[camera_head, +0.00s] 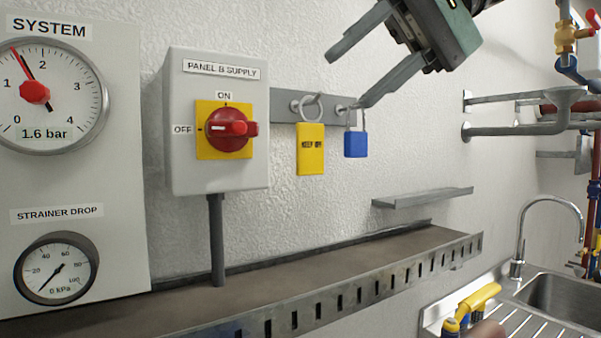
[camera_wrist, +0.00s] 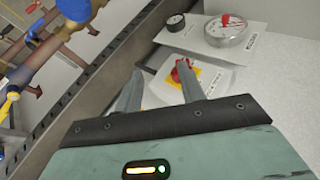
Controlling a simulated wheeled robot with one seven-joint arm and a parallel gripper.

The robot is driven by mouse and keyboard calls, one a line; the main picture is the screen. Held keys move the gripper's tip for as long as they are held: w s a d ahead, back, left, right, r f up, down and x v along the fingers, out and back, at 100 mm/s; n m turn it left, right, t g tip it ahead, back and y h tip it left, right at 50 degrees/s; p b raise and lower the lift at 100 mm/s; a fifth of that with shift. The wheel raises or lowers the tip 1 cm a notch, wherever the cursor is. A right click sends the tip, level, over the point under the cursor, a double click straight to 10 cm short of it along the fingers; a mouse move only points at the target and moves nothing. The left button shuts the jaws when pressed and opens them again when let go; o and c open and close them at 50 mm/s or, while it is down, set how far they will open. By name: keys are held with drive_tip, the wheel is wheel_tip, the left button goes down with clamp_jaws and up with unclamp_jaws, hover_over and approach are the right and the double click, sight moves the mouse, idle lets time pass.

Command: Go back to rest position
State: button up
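My gripper (camera_head: 352,72) is at the upper right of the panel in the head view, with its two fingers spread apart and nothing between them. One fingertip is close to the blue padlock (camera_head: 355,144) that hangs on a hook rail (camera_head: 283,108); whether they touch I cannot tell. A yellow tag (camera_head: 311,148) hangs from a ring on the same rail. In the wrist view the open fingers (camera_wrist: 160,82) point toward the red rotary switch (camera_wrist: 182,72). In the head view this red switch (camera_head: 229,129) on the grey panel box (camera_head: 218,180) has its handle lying sideways.
Two gauges, the system gauge (camera_head: 48,95) and the strainer drop gauge (camera_head: 55,270), are at the left. A slotted metal ledge (camera_head: 330,295) runs below. A small shelf (camera_head: 422,198), pipes (camera_head: 515,128) and a sink (camera_head: 560,298) are at the right.

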wheel_tip(320, 180, down, 14)
drive_tip(key=a+f+h, duration=0.1)
drive_tip(key=a+h, duration=0.1)
drive_tip(key=h, duration=0.1)
drive_tip(key=s+d+f+n+h, duration=0.1)
drive_tip(key=s+d+f+h, duration=0.1)
drive_tip(key=f, duration=0.7)
drive_tip(key=s+d+f+n+h, duration=0.2)
drive_tip(key=s+d+f, duration=0.2)
drive_tip(key=f, duration=0.5)
drive_tip(key=s+d+f+n+h, duration=0.1)
drive_tip(key=s+d+f+h, duration=0.1)
drive_tip(key=f, duration=0.7)
drive_tip(key=s+d, duration=0.1)
drive_tip(key=s, duration=0.1)
drive_tip(key=shift+s+d+f+n+t, duration=0.2)
drive_tip(key=shift+s+d+n+t, duration=0.1)
drive_tip(key=shift+s+d, duration=0.1)
